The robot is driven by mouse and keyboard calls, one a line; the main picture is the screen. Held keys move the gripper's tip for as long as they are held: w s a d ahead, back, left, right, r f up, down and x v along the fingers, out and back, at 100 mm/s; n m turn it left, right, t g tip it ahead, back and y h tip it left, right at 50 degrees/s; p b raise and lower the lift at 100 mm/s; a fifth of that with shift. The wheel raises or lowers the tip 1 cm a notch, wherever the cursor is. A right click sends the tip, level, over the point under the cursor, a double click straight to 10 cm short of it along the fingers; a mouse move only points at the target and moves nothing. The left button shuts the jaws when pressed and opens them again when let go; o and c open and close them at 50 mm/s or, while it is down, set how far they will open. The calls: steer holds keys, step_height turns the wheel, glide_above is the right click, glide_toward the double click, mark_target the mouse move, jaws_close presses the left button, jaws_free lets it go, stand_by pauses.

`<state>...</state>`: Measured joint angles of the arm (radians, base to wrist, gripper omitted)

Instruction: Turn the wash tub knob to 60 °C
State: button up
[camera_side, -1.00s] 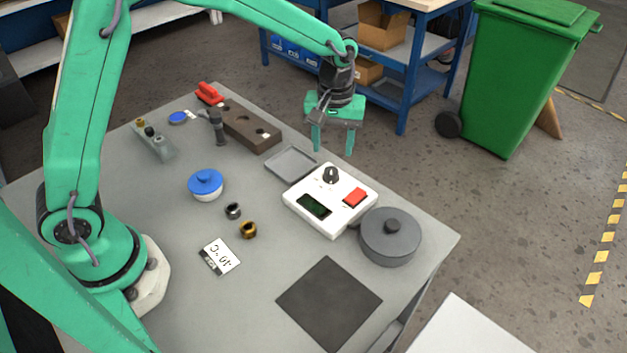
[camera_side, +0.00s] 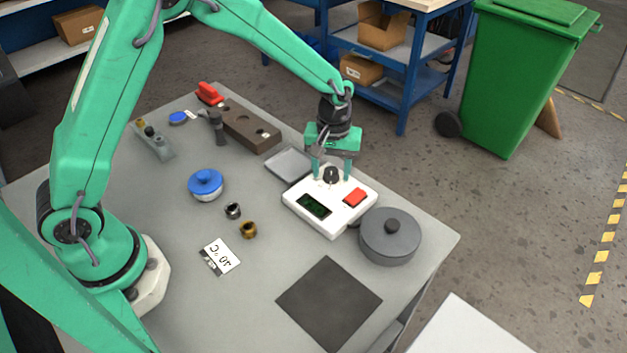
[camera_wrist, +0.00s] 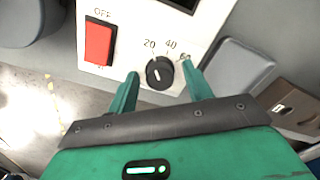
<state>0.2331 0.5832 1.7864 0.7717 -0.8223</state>
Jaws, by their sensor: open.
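The black knob (camera_side: 331,176) sits on the white control box (camera_side: 290,200), which has a dark green display (camera_side: 313,206) and a red switch (camera_side: 355,197). In the wrist view the knob (camera_wrist: 159,73) has marks 20, 40 and 60 printed around its display side. A short white line shows on the knob, but I cannot tell surely which mark it points to. My gripper (camera_side: 331,178) is open above the box. In the wrist view its fingers (camera_wrist: 160,70) stand either side of the knob, apart from it.
A grey lidded pot (camera_side: 390,240) stands close right of the box, and a grey tray (camera_side: 288,165) lies behind it. A card (camera_side: 220,257) reading 40 °C upside down lies front left. A blue-lidded pot (camera_side: 206,186) and two small rings lie left.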

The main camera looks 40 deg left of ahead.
steer(key=shift+c, duration=0.2)
steer(key=c, duration=0.9)
steer(key=shift+m, duration=0.4)
steer(key=m, duration=0.7)
steer(key=shift+r+m, duration=0.1)
steer(key=shift+m, duration=0.2)
steer(key=m, duration=0.3)
steer(key=shift+m, duration=2.3)
steer(key=shift+w, duration=0.1)
